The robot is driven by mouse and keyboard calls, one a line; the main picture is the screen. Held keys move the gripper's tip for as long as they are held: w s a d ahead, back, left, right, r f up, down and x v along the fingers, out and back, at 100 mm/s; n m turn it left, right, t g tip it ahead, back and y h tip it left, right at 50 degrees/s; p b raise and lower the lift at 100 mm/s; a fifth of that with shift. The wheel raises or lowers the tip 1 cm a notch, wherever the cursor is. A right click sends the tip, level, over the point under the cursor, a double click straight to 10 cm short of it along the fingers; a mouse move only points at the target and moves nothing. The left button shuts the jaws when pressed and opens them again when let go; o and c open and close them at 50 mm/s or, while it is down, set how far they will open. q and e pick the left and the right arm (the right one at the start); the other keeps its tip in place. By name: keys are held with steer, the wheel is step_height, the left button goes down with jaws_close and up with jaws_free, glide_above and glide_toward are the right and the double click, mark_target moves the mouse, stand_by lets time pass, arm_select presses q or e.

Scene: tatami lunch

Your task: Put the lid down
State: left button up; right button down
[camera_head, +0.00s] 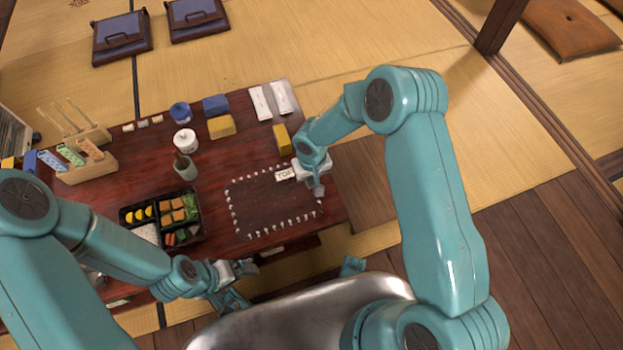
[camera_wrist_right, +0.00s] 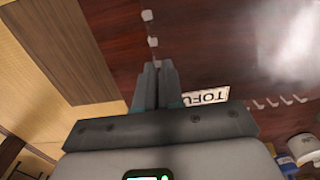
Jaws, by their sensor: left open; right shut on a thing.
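A dark, flat, rectangular panel (camera_head: 272,207), which appears to be the lid, is edged with small white marks over the right part of the low table. My right gripper (camera_head: 317,186) is at its right edge, fingers closed on what appears to be its rim. In the right wrist view the closed fingers (camera_wrist_right: 157,82) line up with a row of white marks; the gripped part is hidden. I cannot tell whether the panel touches the table. The open bento box (camera_head: 160,218) holds food left of the panel. My left gripper (camera_head: 235,283) is open and empty near the front edge.
A white TOFU label (camera_head: 285,174) lies beside my right gripper. A yellow block (camera_head: 281,138), a green cup (camera_head: 185,167) and a white jar (camera_head: 185,141) stand behind the panel. Wooden racks (camera_head: 88,167) stand at the left.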

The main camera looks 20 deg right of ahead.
steer(key=shift+f, duration=0.2)
steer(key=c, duration=1.3)
jaws_free()
steer(key=shift+r, duration=0.1)
